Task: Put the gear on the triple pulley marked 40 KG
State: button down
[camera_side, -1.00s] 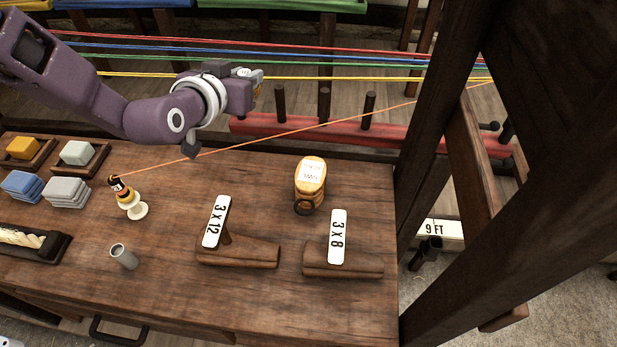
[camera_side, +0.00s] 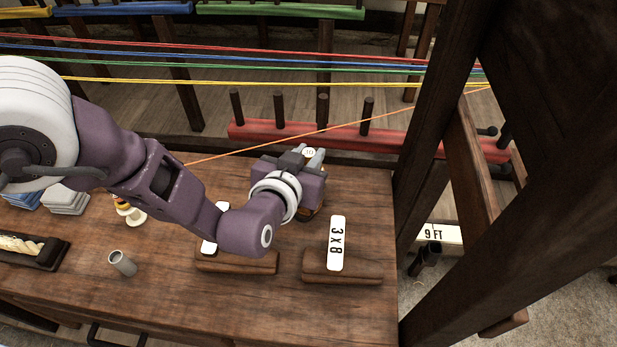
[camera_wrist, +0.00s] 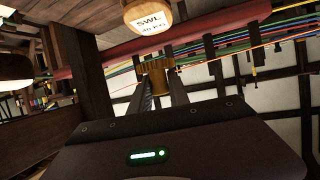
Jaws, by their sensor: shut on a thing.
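My gripper (camera_side: 308,156) is shut on the gear, a small brass-brown toothed piece (camera_wrist: 156,67) that shows between the fingertips in the wrist view. A small pale round face with a mark shows between the fingers in the side view. The wooden pulley block with the white label SWL 40 KG (camera_wrist: 148,18) is at the top of the wrist view, close beyond the gear and apart from it in the picture. In the side view my wrist hides most of this pulley at the table's back right. Its pins and sheaves cannot be made out.
Wooden stands signed 3 x 12 (camera_side: 236,264) and 3 x 8 (camera_side: 337,243) sit in front. A grey cup (camera_side: 122,263) stands at the left. An orange cord (camera_side: 232,152) runs just behind my gripper. A red rail with upright pegs (camera_side: 300,128) lies beyond the table.

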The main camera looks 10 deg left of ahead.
notch_tip(320, 180, down, 6)
jog(key=shift+r, duration=0.25)
jog(key=shift+f, duration=0.15)
jog(key=c, duration=1.2)
grip_release()
jog(key=shift+c, duration=0.2)
jog(key=shift+r, duration=0.2)
jog(key=v, duration=1.2)
